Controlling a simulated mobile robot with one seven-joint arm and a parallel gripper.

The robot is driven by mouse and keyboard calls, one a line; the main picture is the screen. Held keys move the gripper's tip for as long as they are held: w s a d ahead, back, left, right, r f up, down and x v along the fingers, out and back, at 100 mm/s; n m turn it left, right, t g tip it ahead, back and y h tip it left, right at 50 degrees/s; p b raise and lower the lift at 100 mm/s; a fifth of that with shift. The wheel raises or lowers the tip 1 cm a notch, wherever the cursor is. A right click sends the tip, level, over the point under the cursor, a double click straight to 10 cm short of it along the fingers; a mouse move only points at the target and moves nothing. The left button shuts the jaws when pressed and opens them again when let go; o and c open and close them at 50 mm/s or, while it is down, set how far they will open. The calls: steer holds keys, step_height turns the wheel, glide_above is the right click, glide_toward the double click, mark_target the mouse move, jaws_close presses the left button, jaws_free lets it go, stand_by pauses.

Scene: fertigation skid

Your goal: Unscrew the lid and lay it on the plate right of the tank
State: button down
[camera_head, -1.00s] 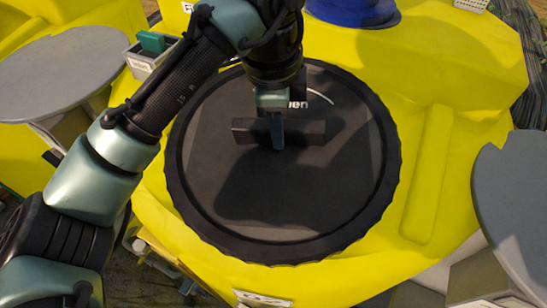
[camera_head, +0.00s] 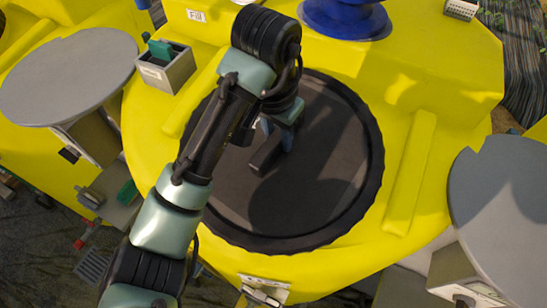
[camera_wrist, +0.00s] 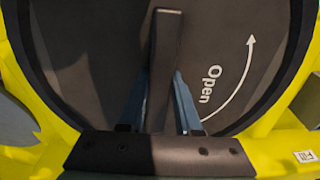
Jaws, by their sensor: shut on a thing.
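The lid (camera_head: 335,190) is a large round black disc with a ribbed rim, lying on top of the yellow tank (camera_head: 405,110). A straight black bar handle (camera_head: 266,157) crosses its middle and lies diagonally in the head view. My gripper (camera_head: 277,130) is shut on this handle, with one blue-grey finger on each side of it in the wrist view (camera_wrist: 163,82). The lid's "Open" marking and curved arrow (camera_wrist: 212,84) show in the wrist view. The grey plate (camera_head: 500,205) right of the tank is bare. My arm hides the lid's upper left part.
A second grey round plate (camera_head: 65,75) stands left of the tank. A small grey box (camera_head: 168,72) with a green item sits at the tank's upper left. A blue cap (camera_head: 347,15) is behind the lid. A raised yellow rib (camera_head: 410,170) lies between lid and right plate.

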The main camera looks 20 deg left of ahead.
steer(key=shift+r+n+p, duration=0.2)
steer(key=shift+n+p, duration=0.3)
steer(key=shift+n, duration=0.5)
steer(key=shift+f, duration=0.1)
steer(key=shift+w, duration=0.1)
steer(key=shift+r+p, duration=0.85)
steer(key=shift+p, duration=0.05)
steer(key=shift+s+r+p, duration=0.25)
steer(key=shift+r+p, duration=0.4)
steer(key=shift+p, duration=0.25)
steer(key=shift+r, duration=0.1)
steer(key=shift+a+r+p, duration=0.1)
steer(key=shift+r+p, duration=0.35)
steer(key=shift+r, duration=0.2)
steer(key=shift+s+r, duration=0.15)
steer(key=shift+r, duration=0.45)
steer(key=shift+s+r, duration=0.15)
steer(key=shift+r, duration=0.45)
